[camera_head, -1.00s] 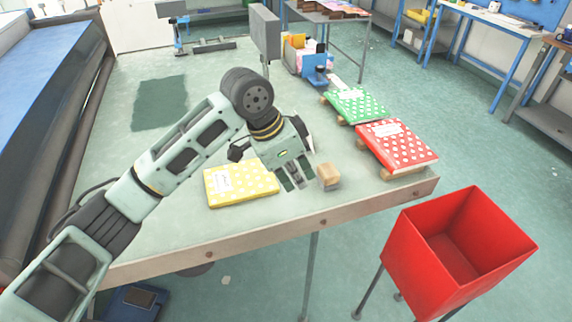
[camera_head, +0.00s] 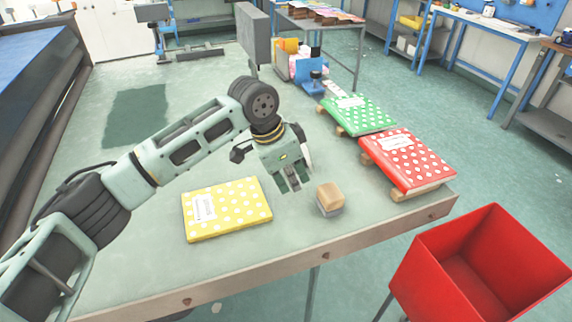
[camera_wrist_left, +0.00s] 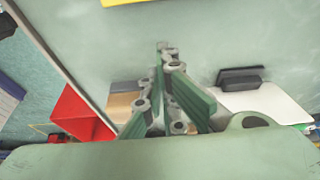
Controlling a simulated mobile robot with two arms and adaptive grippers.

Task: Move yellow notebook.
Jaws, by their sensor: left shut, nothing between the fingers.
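The yellow notebook (camera_head: 228,209) with white dots and a white label lies flat on the green table near its front edge. A strip of it also shows at the top of the left wrist view (camera_wrist_left: 125,2). My left gripper (camera_head: 290,187) is shut and empty, above the table to the right of the notebook and apart from it. Its green fingers show close together in the left wrist view (camera_wrist_left: 165,92). My right gripper is not in view.
A small wooden block (camera_head: 329,196) sits just right of my left gripper. Red (camera_head: 408,158) and green (camera_head: 358,113) dotted notebooks rest on wooden supports along the right edge. A red bin (camera_head: 480,270) stands off the front right corner. The table's back left is clear.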

